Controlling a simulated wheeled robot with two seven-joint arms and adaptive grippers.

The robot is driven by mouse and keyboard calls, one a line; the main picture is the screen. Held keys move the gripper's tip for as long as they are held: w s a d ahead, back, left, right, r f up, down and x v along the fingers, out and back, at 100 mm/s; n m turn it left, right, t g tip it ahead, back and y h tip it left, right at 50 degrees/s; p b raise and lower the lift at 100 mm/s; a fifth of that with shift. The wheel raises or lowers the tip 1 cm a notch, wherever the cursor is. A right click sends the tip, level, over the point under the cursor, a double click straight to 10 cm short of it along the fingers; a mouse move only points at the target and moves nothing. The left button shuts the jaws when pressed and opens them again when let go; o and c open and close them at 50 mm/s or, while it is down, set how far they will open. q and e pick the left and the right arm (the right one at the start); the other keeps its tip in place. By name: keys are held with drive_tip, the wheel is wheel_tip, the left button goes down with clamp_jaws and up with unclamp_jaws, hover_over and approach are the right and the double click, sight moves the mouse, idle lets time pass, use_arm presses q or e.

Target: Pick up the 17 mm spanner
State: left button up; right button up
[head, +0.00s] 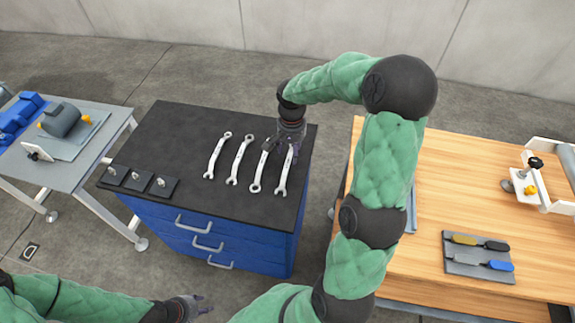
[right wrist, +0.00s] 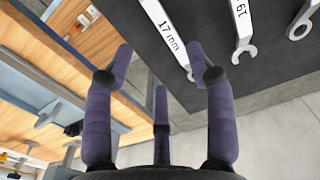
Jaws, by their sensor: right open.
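The 17 mm spanner (head: 284,178) is the rightmost in a row of silver spanners lying on the dark top of the blue drawer cabinet. In the right wrist view the same spanner, its label reading 17 mm (right wrist: 168,33), runs down between my fingers. My right gripper (head: 283,146) is open at the far end of this spanner and partly hides it; its fingers also show in the right wrist view (right wrist: 162,65), with no grip on the spanner. My left gripper (head: 192,304) is low in the head view, away from the cabinet; its opening is unclear.
Other spanners (head: 240,160) lie close to the left, one labelled 19 (right wrist: 241,28). Small dark blocks with pegs (head: 139,180) stand at the cabinet's front left. A wooden workbench (head: 459,198) is to the right, a grey table (head: 88,160) to the left.

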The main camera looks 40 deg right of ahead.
sight(289, 163)
wheel_tip(289, 163, down, 3)
drive_tip(key=shift+d+r, duration=0.1)
drive_tip(key=f, duration=0.2)
drive_tip(key=f+b, duration=0.1)
drive_tip(key=f, duration=0.1)
drive_tip(key=shift+w+a, duration=0.2)
drive_tip(key=shift+w, duration=0.2)
drive_tip(key=shift+f+b, duration=0.35)
drive_tip(key=shift+f, duration=0.25)
clamp_jaws()
